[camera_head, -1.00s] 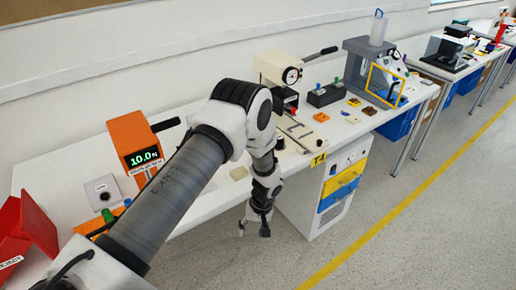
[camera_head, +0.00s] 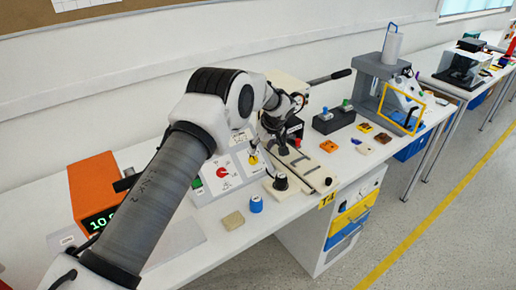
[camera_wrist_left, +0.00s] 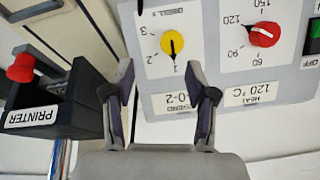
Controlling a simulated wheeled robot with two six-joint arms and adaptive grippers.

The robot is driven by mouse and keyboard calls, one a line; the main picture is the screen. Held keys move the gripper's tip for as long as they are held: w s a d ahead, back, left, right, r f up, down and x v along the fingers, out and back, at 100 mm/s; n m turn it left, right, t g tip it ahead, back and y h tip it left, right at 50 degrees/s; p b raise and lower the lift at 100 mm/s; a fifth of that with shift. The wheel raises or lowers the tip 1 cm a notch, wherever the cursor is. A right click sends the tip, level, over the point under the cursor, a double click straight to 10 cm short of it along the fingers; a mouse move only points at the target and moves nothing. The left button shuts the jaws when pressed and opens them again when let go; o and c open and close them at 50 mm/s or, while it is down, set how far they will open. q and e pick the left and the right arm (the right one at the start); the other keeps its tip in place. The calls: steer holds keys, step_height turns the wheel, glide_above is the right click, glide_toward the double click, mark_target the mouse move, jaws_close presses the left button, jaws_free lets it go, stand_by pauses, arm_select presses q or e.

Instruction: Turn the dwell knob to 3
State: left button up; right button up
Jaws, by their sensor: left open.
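The yellow dwell knob (camera_wrist_left: 173,43) is on a pale grey panel (camera_head: 233,178), inverted in the left wrist view. Its dark pointer line points at the 1 mark; 2 and 3 are printed further round the dial. The knob also shows in the head view (camera_head: 253,159). My left gripper (camera_wrist_left: 160,85) is open and empty. Its fingers lie either side of the knob's line in the wrist view, apart from the knob. In the head view the left gripper (camera_head: 274,146) is just right of the knob. My right gripper is not in view.
A red heat knob (camera_wrist_left: 263,35) and a green button (camera_head: 196,183) share the panel. A black printer box (camera_wrist_left: 52,105) with a red knob is close to the left finger in the wrist view. A blue-capped item (camera_head: 256,203) and a tan block (camera_head: 233,220) lie in front.

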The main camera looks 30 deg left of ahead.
mark_target(255, 160)
arm_select(q)
steer(key=s, duration=0.1)
steer(key=s+f+p, duration=0.1)
steer(key=shift+s+a, duration=0.3)
steer(key=shift+a, duration=0.05)
steer(key=x, duration=0.2)
steer(key=w+x, duration=0.1)
steer(key=x, duration=0.2)
steer(key=shift+d+f+p, duration=0.1)
steer(key=shift+d+p, duration=0.05)
steer(key=shift+p, duration=0.15)
steer(key=shift+s+d+r, duration=0.1)
steer(key=shift+s+r, duration=0.1)
steer(key=shift+r, duration=0.15)
steer(key=shift+c, duration=0.4)
steer(key=shift+f, duration=0.1)
jaws_close()
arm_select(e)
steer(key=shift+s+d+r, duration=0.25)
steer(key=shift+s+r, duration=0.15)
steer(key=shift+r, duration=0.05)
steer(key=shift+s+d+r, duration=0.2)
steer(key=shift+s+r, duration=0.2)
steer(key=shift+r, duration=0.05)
